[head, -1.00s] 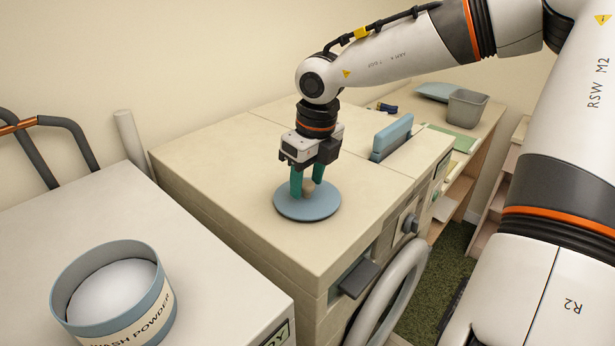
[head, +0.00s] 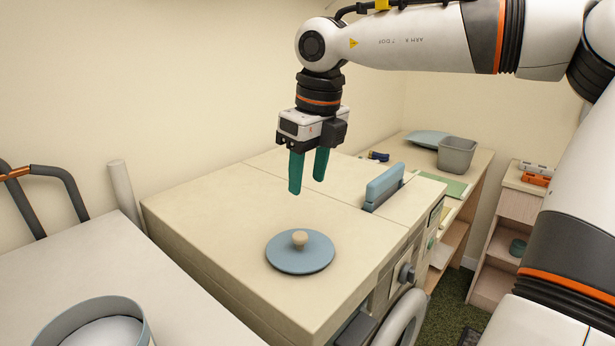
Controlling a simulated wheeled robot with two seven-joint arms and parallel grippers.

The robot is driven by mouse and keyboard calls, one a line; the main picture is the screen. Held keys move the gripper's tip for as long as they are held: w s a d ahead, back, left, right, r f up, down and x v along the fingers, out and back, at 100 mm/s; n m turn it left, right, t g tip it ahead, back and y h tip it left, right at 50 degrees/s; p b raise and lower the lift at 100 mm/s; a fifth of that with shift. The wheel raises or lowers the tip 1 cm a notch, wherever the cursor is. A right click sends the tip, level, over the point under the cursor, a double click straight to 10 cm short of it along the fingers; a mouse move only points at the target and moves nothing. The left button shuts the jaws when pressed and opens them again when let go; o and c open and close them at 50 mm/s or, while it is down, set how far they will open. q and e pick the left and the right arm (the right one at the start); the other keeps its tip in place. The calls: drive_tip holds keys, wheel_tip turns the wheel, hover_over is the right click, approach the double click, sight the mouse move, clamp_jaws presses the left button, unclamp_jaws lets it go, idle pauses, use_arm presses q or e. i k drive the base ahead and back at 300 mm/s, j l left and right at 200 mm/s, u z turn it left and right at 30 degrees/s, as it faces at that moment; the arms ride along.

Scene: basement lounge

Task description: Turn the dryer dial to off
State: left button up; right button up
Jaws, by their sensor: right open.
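A dark round dial (head: 407,273) sits on the front face of the cream machine (head: 215,215), seen edge-on from above; its setting cannot be read, and I cannot tell whether this machine is the dryer. My right gripper (head: 308,188) points down with its green fingers apart and empty. It hangs above the machine's top, up and left of the dial in the picture and clear of it. My left gripper is not in view.
A blue round lid (head: 300,262) with a beige knob lies on the machine's top. A blue upright piece (head: 384,187) stands farther back. An open wash-powder tub (head: 95,325) is on the white surface at left. A grey bin (head: 457,154) stands on the back shelf.

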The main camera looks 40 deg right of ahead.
sight(406, 274)
drive_tip(key=k, duration=1)
